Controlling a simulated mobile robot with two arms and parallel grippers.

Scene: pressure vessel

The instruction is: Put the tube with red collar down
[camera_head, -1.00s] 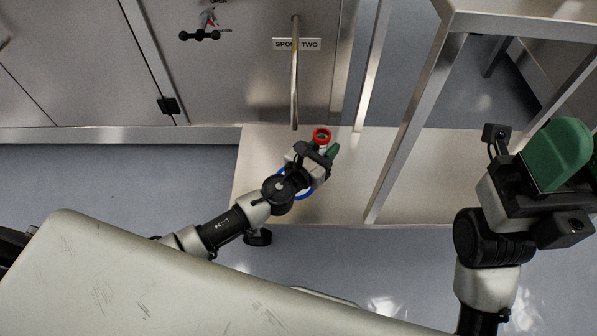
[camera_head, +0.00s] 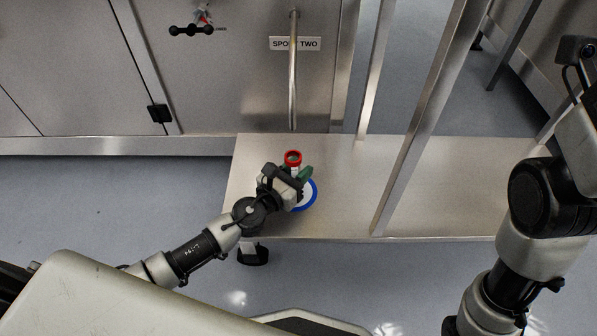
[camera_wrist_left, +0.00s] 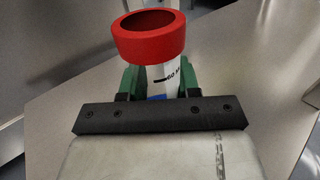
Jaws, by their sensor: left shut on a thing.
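The tube with the red collar (camera_head: 293,158) is held by my left gripper (camera_head: 297,173) over the low steel table, near its left end. In the left wrist view the red collar (camera_wrist_left: 148,38) is open at the top, and a white tube body with dark markings runs down between the green fingers. The tube's lower end is hidden, so I cannot tell whether it touches the table. A white disc with a blue rim (camera_head: 314,190) lies on the table, partly covered by my left gripper. My right arm is at the right edge; its fingers are out of view.
The steel table (camera_head: 340,215) is bare right of the disc. A metal upright (camera_head: 425,120) crosses it toward the right. Behind is a steel cabinet (camera_head: 225,85) with a vertical handle (camera_head: 293,75) and a "SPOT TWO" label (camera_head: 308,44).

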